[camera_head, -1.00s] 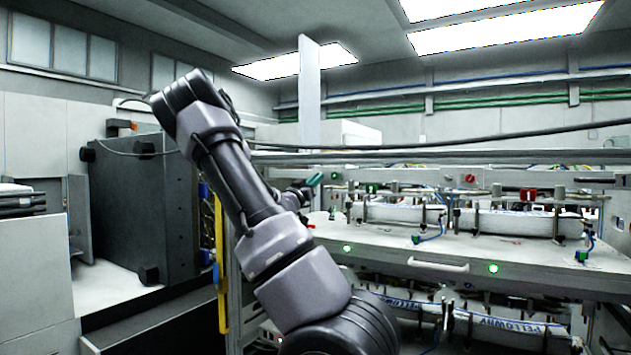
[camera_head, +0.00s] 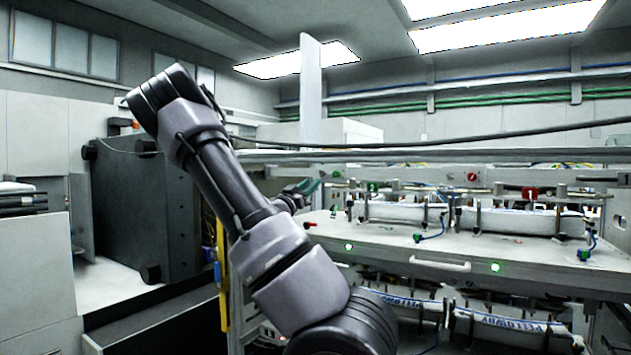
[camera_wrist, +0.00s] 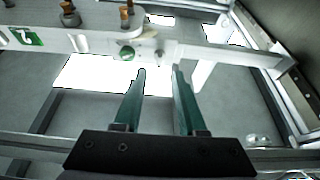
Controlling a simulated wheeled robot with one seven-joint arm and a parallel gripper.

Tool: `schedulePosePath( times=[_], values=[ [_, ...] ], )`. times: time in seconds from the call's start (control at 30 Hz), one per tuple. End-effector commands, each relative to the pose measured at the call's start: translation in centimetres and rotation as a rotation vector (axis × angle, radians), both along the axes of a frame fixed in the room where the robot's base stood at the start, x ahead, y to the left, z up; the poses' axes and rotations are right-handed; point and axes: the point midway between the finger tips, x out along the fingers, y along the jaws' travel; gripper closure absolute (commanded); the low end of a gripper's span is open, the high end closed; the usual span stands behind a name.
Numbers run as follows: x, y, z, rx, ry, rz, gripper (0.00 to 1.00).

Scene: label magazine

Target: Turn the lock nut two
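My gripper (camera_wrist: 160,71) is open in the wrist view. Its two green fingers stand apart with nothing between them. Ahead of the fingertips is a pale bar (camera_wrist: 90,42) with a green number tag (camera_wrist: 27,37), a green round knob (camera_wrist: 127,54) and orange-brown topped posts (camera_wrist: 126,14). The knob is just beyond the left fingertip, and I cannot tell whether they touch. I cannot tell for sure which part is lock nut two. In the head view my gripper (camera_head: 309,186) is small beside the bar's left end, near a green tag (camera_head: 374,188).
A red tag marked 1 (camera_head: 530,193) is farther right along the rail. A shelf (camera_head: 470,252) with a handle and green lights lies below it. A dark cabinet (camera_head: 150,215) stands left of my arm. A rail (camera_head: 440,155) runs above the shelf.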

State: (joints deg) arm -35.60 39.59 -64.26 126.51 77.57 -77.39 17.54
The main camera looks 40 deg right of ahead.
Motion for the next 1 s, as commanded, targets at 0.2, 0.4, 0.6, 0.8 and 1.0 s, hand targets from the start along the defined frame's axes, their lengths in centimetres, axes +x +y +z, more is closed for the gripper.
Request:
schedulePosePath(
  times=[0.2, 0.4, 0.6, 0.8, 1.0],
  values=[
    [-1.3, 3.3, -1.5, 0.0, 0.001, 0.003, 0.6],
    [-1.9, 4.3, -1.9, -0.001, 0.0, 0.0, 0.6],
    [-1.9, 4.4, -2.0, -0.001, -0.001, -0.001, 0.6],
    [-1.9, 4.4, -2.0, 0.0, -0.002, -0.001, 0.6],
    [-1.8, 4.0, -2.5, 0.037, 0.001, 0.007, 0.6]
  ],
)
